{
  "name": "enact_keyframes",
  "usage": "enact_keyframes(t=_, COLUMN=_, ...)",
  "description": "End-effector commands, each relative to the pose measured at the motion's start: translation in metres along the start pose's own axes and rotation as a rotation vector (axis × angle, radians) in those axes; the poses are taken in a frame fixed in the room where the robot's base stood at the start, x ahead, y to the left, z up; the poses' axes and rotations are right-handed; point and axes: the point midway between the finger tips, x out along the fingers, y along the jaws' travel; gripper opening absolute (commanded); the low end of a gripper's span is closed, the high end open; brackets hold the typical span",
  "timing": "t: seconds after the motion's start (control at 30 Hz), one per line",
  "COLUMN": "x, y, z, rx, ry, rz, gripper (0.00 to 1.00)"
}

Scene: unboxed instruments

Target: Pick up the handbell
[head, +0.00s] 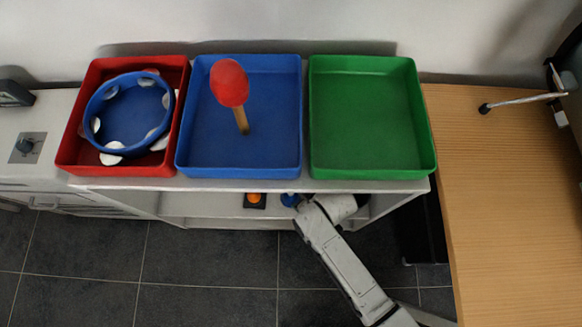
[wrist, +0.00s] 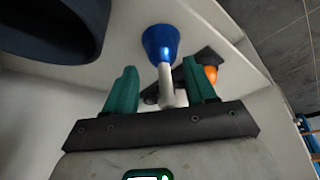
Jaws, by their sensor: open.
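The handbell (wrist: 160,43) has a blue bell and a white handle. In the wrist view its handle lies between the two green fingers of my gripper (wrist: 160,70), and the blue bell shows beyond the fingertips. The fingers are open, with gaps beside the handle. In the head view a blue part of the bell (head: 290,199) shows on the lower shelf under the trays. My arm reaches in there from the lower right, and the fingers are hidden in that view.
A dark block with an orange knob (head: 255,198) is beside the bell; the knob also shows in the wrist view (wrist: 210,73). Above are a red tray (head: 66,150) with a tambourine, a blue tray (head: 275,150) with a red-headed maraca, and an empty green tray (head: 365,115).

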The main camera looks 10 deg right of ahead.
Motion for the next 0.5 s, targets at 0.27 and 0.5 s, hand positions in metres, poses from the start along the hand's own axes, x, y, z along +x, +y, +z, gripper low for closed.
enact_keyframes(t=0.27, x=0.010, y=0.000, z=-0.021, rx=-0.002, ry=0.000, rz=0.000, gripper=0.55)
enact_keyframes(t=0.5, x=0.036, y=0.000, z=-0.041, rx=-0.001, ry=-0.003, rz=-0.001, gripper=0.55)
